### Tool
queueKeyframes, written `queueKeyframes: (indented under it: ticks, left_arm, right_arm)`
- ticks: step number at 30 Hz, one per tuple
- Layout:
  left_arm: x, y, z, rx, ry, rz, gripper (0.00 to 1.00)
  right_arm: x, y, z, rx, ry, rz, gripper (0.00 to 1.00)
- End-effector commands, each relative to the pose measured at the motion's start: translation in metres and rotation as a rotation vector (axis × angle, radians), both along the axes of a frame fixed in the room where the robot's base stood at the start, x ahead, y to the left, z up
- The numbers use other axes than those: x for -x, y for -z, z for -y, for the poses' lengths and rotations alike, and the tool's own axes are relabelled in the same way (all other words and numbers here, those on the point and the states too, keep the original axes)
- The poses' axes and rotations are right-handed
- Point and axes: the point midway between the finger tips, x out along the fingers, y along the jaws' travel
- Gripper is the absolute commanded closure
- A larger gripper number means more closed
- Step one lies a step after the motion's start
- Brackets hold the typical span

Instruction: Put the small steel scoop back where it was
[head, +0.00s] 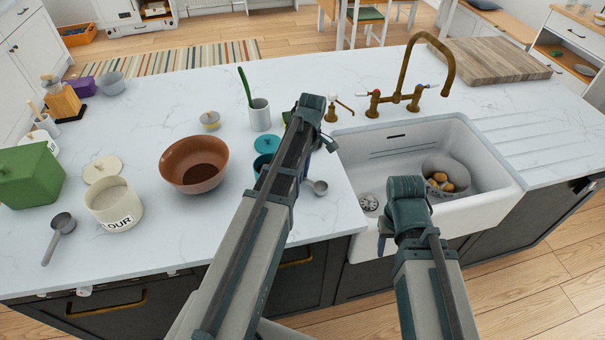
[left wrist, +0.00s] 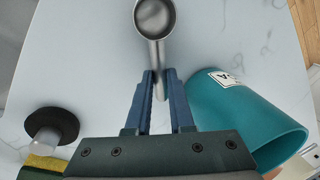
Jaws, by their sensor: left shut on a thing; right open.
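The small steel scoop (left wrist: 155,18) is in my left gripper (left wrist: 159,78). In the left wrist view the jaws are shut on its handle, and its round bowl points away from the gripper. In the head view its bowl (head: 318,187) shows beside my left forearm, over the counter near the front edge; whether it touches the counter I cannot tell. My left fingers are mostly hidden behind the arm there. A teal canister (left wrist: 235,110) stands right beside the gripper; it also shows in the head view (head: 261,163). My right gripper (head: 384,238) is open and empty by the sink's front.
A larger steel scoop (head: 62,223) lies at left near the flour canister (head: 115,208). A brown bowl (head: 194,165) and a white cup (head: 260,115) stand on the counter (head: 220,225). The sink (head: 490,180) at right holds a grey bowl (head: 447,172).

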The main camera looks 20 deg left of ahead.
Motion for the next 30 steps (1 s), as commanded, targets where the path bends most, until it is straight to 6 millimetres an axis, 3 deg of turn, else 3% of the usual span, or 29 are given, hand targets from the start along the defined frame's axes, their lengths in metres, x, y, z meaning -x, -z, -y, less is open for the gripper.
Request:
queueKeyframes:
  ticks: [1, 2, 6, 20, 30]
  left_arm:
    - [0.000, 0.003, 0.000, 0.000, 0.000, 0.000, 1.00]
    - [0.000, 0.002, 0.000, 0.000, 0.000, 0.000, 0.76]
    - [0.000, 0.002, 0.000, 0.000, 0.000, 0.000, 0.51]
    - [0.000, -0.003, 0.000, 0.000, 0.000, 0.000, 0.49]
    - [-0.007, -0.040, 0.002, 0.000, 0.000, 0.000, 0.49]
  right_arm:
    - [0.000, 0.004, 0.000, 0.000, 0.000, 0.000, 0.50]
    - [0.000, 0.002, 0.000, 0.000, 0.000, 0.000, 0.50]
    - [0.000, 0.002, 0.000, 0.000, 0.000, 0.000, 0.50]
    - [0.000, -0.003, 0.000, 0.000, 0.000, 0.000, 0.50]
    - [0.000, -0.040, 0.000, 0.000, -0.001, 0.000, 0.50]
